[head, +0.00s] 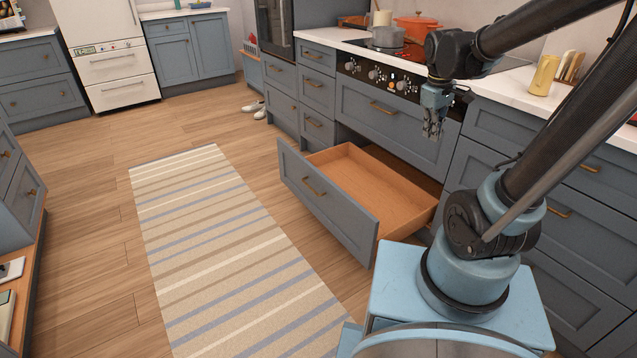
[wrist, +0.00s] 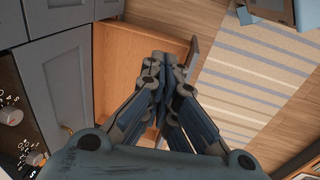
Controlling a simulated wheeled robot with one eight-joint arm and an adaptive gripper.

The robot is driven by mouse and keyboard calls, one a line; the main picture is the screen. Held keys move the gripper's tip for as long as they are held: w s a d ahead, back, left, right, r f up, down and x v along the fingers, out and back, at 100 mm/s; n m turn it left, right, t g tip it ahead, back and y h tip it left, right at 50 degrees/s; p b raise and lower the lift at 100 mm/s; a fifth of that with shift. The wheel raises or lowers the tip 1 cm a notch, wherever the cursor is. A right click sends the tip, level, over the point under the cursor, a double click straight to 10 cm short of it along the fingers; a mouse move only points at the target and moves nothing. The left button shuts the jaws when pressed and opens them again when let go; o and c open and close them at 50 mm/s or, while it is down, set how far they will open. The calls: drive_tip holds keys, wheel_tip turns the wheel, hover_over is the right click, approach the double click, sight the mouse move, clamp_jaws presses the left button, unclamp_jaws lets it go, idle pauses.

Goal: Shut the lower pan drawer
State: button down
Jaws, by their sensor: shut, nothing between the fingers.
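The lower pan drawer (head: 326,205) stands pulled well out from the cabinet below the hob. It has a grey-blue front with a brass handle and an empty wooden inside. My gripper (head: 433,137) is shut and empty. In the head view it hangs fingers down, in front of the closed upper drawer and above the open drawer's inner right part. In the wrist view the shut fingers (wrist: 162,62) show over the open drawer (wrist: 135,58), whose front edge lies just to their right. I see no contact between the fingers and the drawer.
A striped rug (head: 215,240) lies on the wooden floor in front of the drawer. The closed upper drawer (head: 390,120) sits above it. Pots (head: 388,37) stand on the hob, and a yellow canister (head: 544,75) stands on the worktop. White shoes (head: 254,107) lie by the cabinets further back.

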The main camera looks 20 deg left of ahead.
sight(318, 180)
drive_tip(key=w+a+f+n, duration=0.3)
drive_tip(key=w+a, duration=0.1)
drive_tip(key=a, duration=0.3)
drive_tip(key=w+a+f+n+h, duration=0.1)
drive_tip(key=w+a+f+n, duration=0.15)
drive_tip(key=w+a, duration=0.4)
drive_tip(key=w+a+f+n, duration=0.2)
drive_tip(key=a+f+n, duration=0.15)
drive_tip(key=a, duration=0.45)
drive_tip(key=w+a+f+n, duration=0.1)
drive_tip(key=a+f+n, duration=0.1)
drive_tip(key=a+f, duration=0.35)
drive_tip(key=a+f+n, duration=0.3)
drive_tip(key=a, duration=0.5)
drive_tip(key=s+a+f+n+t, duration=0.2)
drive_tip(key=s+a+f+n, duration=0.15)
drive_tip(key=a+f, duration=0.6)
drive_tip(key=shift+n+h, duration=0.25)
drive_tip(key=shift+h, duration=0.15)
drive_tip(key=shift+w+d+r+x, duration=0.2)
drive_tip(key=shift+w+d+x, duration=0.15)
drive_tip(key=shift+x, duration=1.8)
drive_tip(key=shift+w+d+r+x, duration=0.25)
drive_tip(key=shift+w+x, duration=0.15)
drive_tip(key=shift+x, duration=1.75)
drive_tip(key=shift+w+d+r+x, duration=0.2)
drive_tip(key=shift+w+d+x, duration=0.15)
drive_tip(key=shift+x, duration=1.85)
